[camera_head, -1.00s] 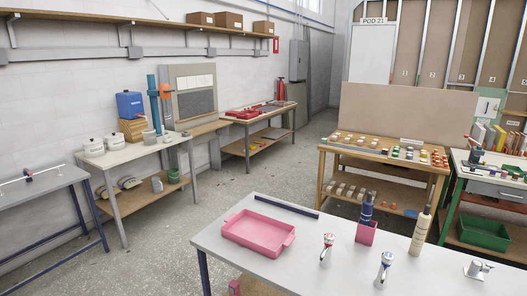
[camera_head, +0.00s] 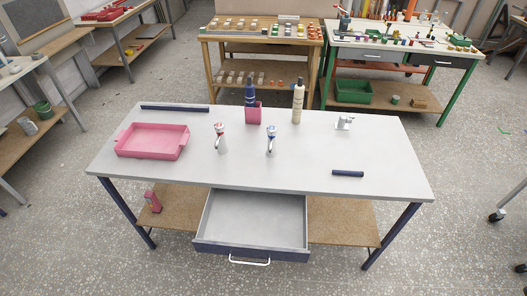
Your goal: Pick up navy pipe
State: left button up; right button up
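A short navy pipe (camera_head: 348,173) lies flat on the grey table (camera_head: 305,172), near the front edge on the right side. A longer dark navy bar (camera_head: 175,108) lies along the back left edge of the same table. The short piece looks rounded; I cannot tell whether the longer one is a pipe or a flat bar. Neither of my grippers shows in the head view.
The table holds a pink tray (camera_head: 152,141), two chrome taps (camera_head: 221,139) (camera_head: 271,141), a pink cup (camera_head: 253,113) with a navy bottle, a cream bottle (camera_head: 298,102) and a white fitting (camera_head: 344,122). An open drawer (camera_head: 250,222) juts from the front.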

aim_at(334, 172)
jog(key=i+l+z, duration=0.15)
jog(key=z, duration=0.3)
jog(key=i+l+z, duration=0.15)
jog(key=z, duration=0.25)
jog(key=l+u, duration=0.5)
jog(key=l, duration=0.5)
jog(key=k+j+z, duration=0.25)
jog(key=j, duration=0.3)
jog(key=k+j+z, duration=0.25)
jog(key=k+j, duration=0.2)
jog(key=j, duration=0.1)
